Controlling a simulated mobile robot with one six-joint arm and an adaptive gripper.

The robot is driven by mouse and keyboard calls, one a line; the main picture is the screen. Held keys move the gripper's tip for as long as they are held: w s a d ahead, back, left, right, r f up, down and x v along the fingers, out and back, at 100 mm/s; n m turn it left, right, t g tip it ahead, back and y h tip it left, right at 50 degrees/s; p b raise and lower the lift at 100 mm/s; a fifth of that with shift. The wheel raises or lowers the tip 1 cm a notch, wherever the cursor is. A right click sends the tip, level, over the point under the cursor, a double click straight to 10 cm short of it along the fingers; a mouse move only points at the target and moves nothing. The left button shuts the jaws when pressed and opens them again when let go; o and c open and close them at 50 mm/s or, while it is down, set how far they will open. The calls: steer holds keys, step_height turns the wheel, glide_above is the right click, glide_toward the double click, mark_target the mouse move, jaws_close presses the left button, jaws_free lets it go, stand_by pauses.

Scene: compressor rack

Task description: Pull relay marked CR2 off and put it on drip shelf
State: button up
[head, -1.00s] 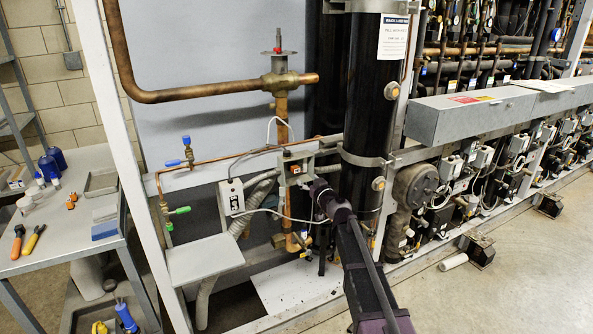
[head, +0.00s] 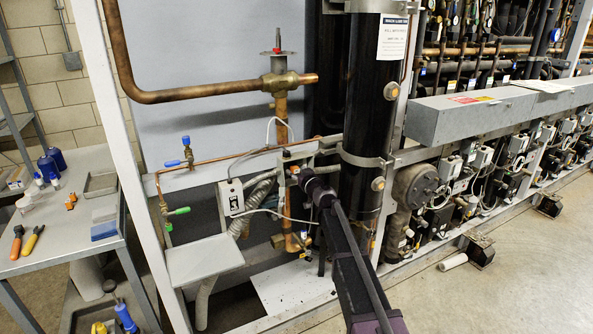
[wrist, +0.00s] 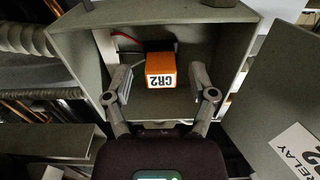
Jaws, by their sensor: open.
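The relay marked CR2 (wrist: 161,72) is an orange block with a white label, seated inside an open grey metal box (wrist: 84,64) in the wrist view. My gripper (wrist: 160,86) is open, with one finger on each side of the relay and gaps showing between fingers and relay. In the head view my gripper (head: 305,178) is at the box beside the black vertical cylinder, and my arm hides most of the box and relay. The drip shelf (head: 204,259) appears to be the bare grey plate at lower left of the box.
The box's door (wrist: 280,125), labelled RELAY, hangs open at right in the wrist view. A black cylinder (head: 368,110) stands right of my gripper. A copper pipe with a green-handled valve (head: 180,211) is above the shelf. A cart with tools (head: 60,240) stands at left.

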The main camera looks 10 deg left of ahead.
mark_target(297, 171)
steer(key=shift+w+a, duration=0.35)
steer(key=shift+w, duration=0.15)
stand_by(0.8)
steer(key=shift+c, duration=0.2)
jaws_close()
steer(key=shift+s+d, duration=0.1)
steer(key=shift+s, duration=0.15)
steer(key=shift+s+d, duration=0.2)
steer(key=shift+s, duration=0.1)
steer(key=shift+s+d, duration=0.1)
steer(key=shift+s, duration=0.05)
steer(key=shift+v, duration=2.1)
